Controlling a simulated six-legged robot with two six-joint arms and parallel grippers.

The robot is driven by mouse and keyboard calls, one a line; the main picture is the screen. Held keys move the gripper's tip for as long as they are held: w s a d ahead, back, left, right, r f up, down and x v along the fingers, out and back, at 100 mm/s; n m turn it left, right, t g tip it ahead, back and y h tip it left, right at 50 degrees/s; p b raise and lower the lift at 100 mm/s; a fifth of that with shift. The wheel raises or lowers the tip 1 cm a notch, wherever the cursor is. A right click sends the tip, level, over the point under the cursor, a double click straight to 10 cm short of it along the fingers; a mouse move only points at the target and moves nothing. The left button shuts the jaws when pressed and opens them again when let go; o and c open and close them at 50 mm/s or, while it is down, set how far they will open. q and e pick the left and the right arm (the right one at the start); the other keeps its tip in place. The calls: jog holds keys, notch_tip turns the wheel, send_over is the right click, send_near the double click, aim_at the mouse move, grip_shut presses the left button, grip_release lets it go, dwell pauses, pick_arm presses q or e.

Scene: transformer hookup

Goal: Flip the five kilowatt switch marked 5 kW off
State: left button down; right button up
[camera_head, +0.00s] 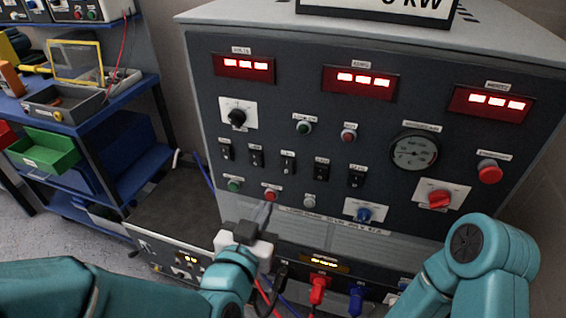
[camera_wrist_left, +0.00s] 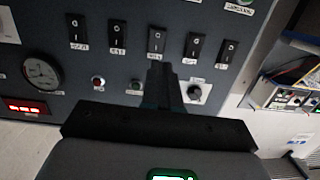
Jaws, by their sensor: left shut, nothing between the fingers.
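A row of black rocker switches sits on the dark panel of the grey cabinet. The middle switch (camera_head: 288,163) has switches on both sides, and the rightmost switch (camera_head: 356,176) is near the gauge. Their small labels are too blurred to tell which reads 5 kW. My left gripper (camera_head: 262,213) is shut and empty, its tips below the row, near the red button (camera_head: 270,195). In the left wrist view the shut fingers (camera_wrist_left: 157,75) point up toward the middle switch (camera_wrist_left: 155,40) and appear apart from it. My right gripper is out of view.
Round buttons (camera_head: 234,185), a blue knob (camera_head: 364,214), a red knob (camera_head: 439,199) and a red emergency button (camera_head: 489,172) surround the row. A gauge (camera_head: 414,150) is at right. Cables and plugs (camera_head: 319,289) hang below. A blue shelf (camera_head: 90,130) stands at left.

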aim_at(287, 172)
pick_arm(q)
jog(key=p+x, duration=0.2)
jog(key=x, duration=0.1)
jog(key=p+x, duration=0.2)
jog(key=x, duration=0.2)
jog(key=p+x, duration=0.2)
jog(key=x, duration=0.1)
jog(key=shift+w+d, duration=0.3)
jog(key=shift+d, duration=0.1)
jog(key=shift+w+d+f, duration=0.15)
jog(key=shift+w, duration=0.35)
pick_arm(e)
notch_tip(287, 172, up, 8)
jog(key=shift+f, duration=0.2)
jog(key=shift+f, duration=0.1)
